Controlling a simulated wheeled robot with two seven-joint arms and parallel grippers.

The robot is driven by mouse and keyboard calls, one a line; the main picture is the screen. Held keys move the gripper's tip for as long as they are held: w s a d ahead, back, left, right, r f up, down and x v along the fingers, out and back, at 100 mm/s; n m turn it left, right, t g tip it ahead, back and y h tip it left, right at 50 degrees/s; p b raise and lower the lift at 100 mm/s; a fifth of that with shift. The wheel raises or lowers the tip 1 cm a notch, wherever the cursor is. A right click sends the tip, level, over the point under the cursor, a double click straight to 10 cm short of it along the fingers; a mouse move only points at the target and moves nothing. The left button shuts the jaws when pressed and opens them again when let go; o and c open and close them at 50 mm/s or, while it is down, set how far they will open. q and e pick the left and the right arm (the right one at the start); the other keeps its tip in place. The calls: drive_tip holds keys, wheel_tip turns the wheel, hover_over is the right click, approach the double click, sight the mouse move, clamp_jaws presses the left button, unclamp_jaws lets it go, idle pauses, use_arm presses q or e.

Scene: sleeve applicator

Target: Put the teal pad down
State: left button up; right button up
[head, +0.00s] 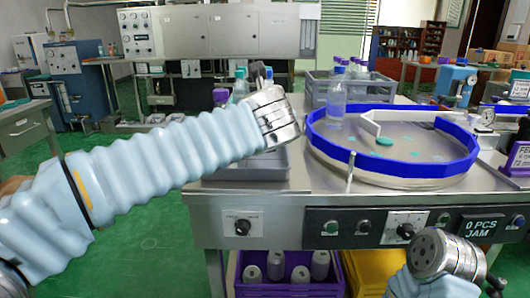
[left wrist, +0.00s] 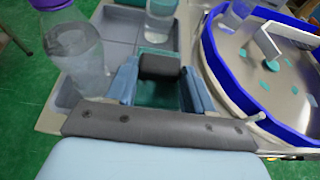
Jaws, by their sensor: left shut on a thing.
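My left gripper (left wrist: 162,88) shows in the left wrist view, with its two blue fingers on either side of a dark teal surface, which looks like the teal pad (left wrist: 158,95). A dark grey block (left wrist: 160,66) sits at the far end between the fingers. The gripper is over the near right part of a grey compartment tray (left wrist: 118,28); whether the pad touches the tray cannot be told. In the head view my left wrist hides the fingers and pad. My right arm shows only at the bottom right of the head view, without visible fingers.
A purple-capped bottle (left wrist: 75,48) stands left of the gripper, and another bottle (left wrist: 160,20) beyond it. A blue-rimmed bowl (head: 390,172) holding teal discs (head: 384,141) and a clear bottle (head: 336,105) is to the right. A grey crate (head: 318,90) stands behind.

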use_arm(q)
drive_tip(key=w+f, duration=0.2)
drive_tip(key=shift+a+f, duration=0.2)
drive_tip(key=shift+f, duration=0.15)
drive_tip(key=f, duration=0.1)
drive_tip(key=w+f+b, duration=0.1)
drive_tip(key=f, duration=0.2)
drive_tip(key=shift+w+a, duration=0.15)
drive_tip(key=shift+w, duration=0.1)
drive_tip(key=shift+f, duration=0.35)
drive_tip(key=o, duration=0.8)
drive_tip(key=shift+f, duration=0.1)
drive_tip(key=shift+c, duration=0.2)
